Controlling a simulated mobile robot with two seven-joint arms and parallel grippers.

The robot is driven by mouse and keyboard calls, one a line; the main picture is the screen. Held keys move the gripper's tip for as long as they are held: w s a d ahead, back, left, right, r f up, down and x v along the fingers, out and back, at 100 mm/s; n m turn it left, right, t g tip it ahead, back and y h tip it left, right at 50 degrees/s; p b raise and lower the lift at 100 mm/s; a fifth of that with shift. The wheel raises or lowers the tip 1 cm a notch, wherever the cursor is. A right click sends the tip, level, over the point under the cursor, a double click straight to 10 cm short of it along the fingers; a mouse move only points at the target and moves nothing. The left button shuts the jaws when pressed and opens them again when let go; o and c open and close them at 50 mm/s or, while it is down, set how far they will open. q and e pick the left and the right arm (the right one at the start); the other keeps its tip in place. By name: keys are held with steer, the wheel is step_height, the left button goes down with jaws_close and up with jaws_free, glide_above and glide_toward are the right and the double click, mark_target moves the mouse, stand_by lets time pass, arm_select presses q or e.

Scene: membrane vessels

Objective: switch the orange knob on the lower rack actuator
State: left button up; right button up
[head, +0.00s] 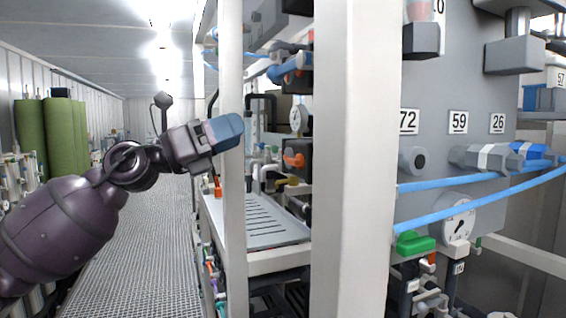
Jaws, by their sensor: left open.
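An orange knob (294,161) sits on the front of a dark actuator box (303,148) inside the rack, between two white posts. My left gripper (228,132) reaches in from the left, in front of the near-left post and left of the knob. It is open, and nothing shows between its fingers. The gripper is apart from the knob in the picture; the depth between them is hard to judge. My right gripper is not in view.
A wide white post (352,160) stands right of the knob, and a thinner post (231,220) stands behind my gripper. A metal tray (255,222) lies below. A grey panel (440,110) with blue hoses (480,187) fills the right. The grated aisle floor (140,260) is clear.

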mark_target(290, 161)
arm_select(q)
step_height(290, 161, down, 6)
steer(key=w+m+y, duration=0.2)
steer(key=m+y, duration=0.1)
steer(key=y, duration=0.1)
steer(key=shift+g, duration=0.4)
steer(key=x, duration=0.3)
steer(key=p+x, duration=0.1)
steer(key=x, duration=0.2)
steer(key=p+x, duration=0.1)
steer(key=x, duration=0.2)
steer(key=shift+r, duration=0.4)
steer(key=shift+x, duration=0.85)
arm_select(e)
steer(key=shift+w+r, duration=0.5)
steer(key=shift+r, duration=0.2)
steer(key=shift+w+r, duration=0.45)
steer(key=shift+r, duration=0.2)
arm_select(q)
steer(key=shift+f, duration=0.1)
steer(key=c, duration=0.9)
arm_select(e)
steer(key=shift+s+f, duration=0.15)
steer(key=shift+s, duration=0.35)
